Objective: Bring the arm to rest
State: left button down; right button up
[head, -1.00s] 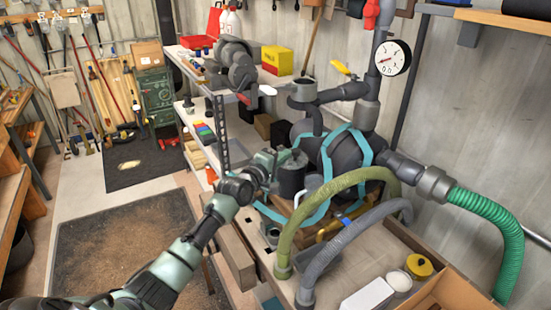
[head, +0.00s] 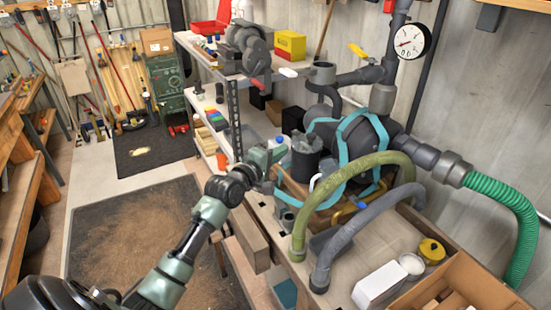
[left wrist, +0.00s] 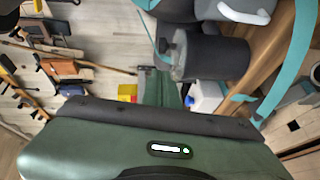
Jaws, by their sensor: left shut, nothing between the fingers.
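My left arm comes in from the lower left in the head view. Its green and dark left gripper (head: 274,152) is at the edge of the workbench (head: 390,246), beside a black cylinder (head: 306,156). I cannot tell whether they touch. The fingers are shut and empty. In the left wrist view the green gripper housing (left wrist: 150,140) fills the lower part, and the black cylinder (left wrist: 208,57) shows just beyond it. My right gripper is in neither view.
A dark pump with teal straps (head: 350,150) and an olive hose (head: 345,185) crowd the bench right of the gripper. A grey shelf (head: 203,50) stands behind. A pressure gauge (head: 411,41) is at upper right.

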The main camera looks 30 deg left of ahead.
pick_arm(q)
jog(key=s+d+f+m+g+h, duration=0.1)
jog(key=s+d+f+m+g, duration=0.2)
jog(key=s+d+f+m, duration=0.4)
jog(key=s+d+f+m+g, duration=0.3)
jog(key=s+d+f+g, duration=0.15)
jog(key=s+f, duration=0.55)
jog(key=s+d+f+m+g+y, duration=0.1)
jog(key=s+d+f+m+g, duration=0.2)
jog(key=s, duration=0.9)
jog(key=s+d+m+g+y, duration=0.1)
jog(key=s+d+m+g, duration=0.3)
jog(key=s, duration=0.7)
notch_tip(320, 180, down, 28)
jog(key=s+a+r+m+b, duration=0.1)
jog(key=a+m+b, duration=0.1)
jog(key=b, duration=0.1)
jog(key=s+a+f+g+b, duration=0.1)
jog(key=s+a+f, duration=0.2)
jog(key=s+f, duration=1.4)
notch_tip(320, 180, down, 3)
jog(key=shift+s+f+b, duration=0.15)
jog(key=shift+s+b, duration=0.05)
jog(key=shift+b, duration=0.15)
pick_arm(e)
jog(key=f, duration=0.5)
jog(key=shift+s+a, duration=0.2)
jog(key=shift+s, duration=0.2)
